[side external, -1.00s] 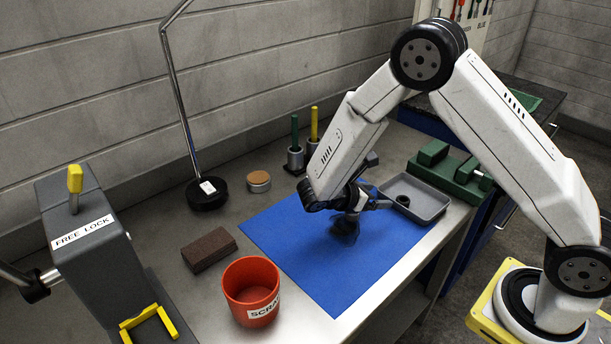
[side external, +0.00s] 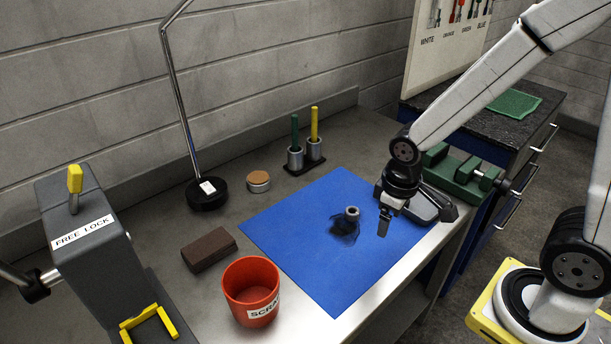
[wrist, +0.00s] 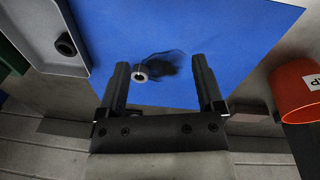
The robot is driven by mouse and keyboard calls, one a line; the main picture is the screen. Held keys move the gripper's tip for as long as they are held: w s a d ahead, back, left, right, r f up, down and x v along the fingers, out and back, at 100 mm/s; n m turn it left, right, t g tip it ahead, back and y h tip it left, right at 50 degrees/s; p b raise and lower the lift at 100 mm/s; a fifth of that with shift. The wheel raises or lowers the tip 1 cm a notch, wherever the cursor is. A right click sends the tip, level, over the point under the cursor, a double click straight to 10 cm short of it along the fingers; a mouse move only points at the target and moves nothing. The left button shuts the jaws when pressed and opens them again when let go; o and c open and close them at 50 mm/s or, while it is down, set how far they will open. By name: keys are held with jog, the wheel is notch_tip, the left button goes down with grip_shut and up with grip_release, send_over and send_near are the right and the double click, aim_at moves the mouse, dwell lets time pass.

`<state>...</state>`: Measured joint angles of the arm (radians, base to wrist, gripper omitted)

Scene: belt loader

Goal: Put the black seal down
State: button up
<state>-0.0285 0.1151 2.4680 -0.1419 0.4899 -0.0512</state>
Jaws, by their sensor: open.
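The black seal (wrist: 65,45), a small dark ring, lies in the grey tray (wrist: 48,28) at the left of the wrist view. In the side view my arm hides the seal. My gripper (wrist: 160,68) is open and empty, and in the side view (side external: 415,220) it is above the right edge of the blue mat (side external: 290,232), in front of the tray. A small grey ring-shaped part (side external: 352,213) is on the mat beside a dark smudge (side external: 345,232). Both also show between the fingers in the wrist view.
A red scrap bin (side external: 250,290) and a brown block (side external: 209,249) stand left of the mat. A round tin (side external: 258,181), a lamp base (side external: 207,194) and two holders with green and yellow rods (side external: 304,155) are behind. A green fixture (side external: 455,172) stands at right.

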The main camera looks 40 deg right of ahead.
jog(key=shift+s+a+r+m+t+y, duration=0.1)
jog(key=shift+r+m+t+y, duration=0.1)
jog(key=shift+r+m+t, duration=0.3)
jog(key=shift+a+r+m+t+y, duration=0.1)
jog(key=shift+r+m+t+y, duration=0.15)
jog(key=shift+m, duration=0.45)
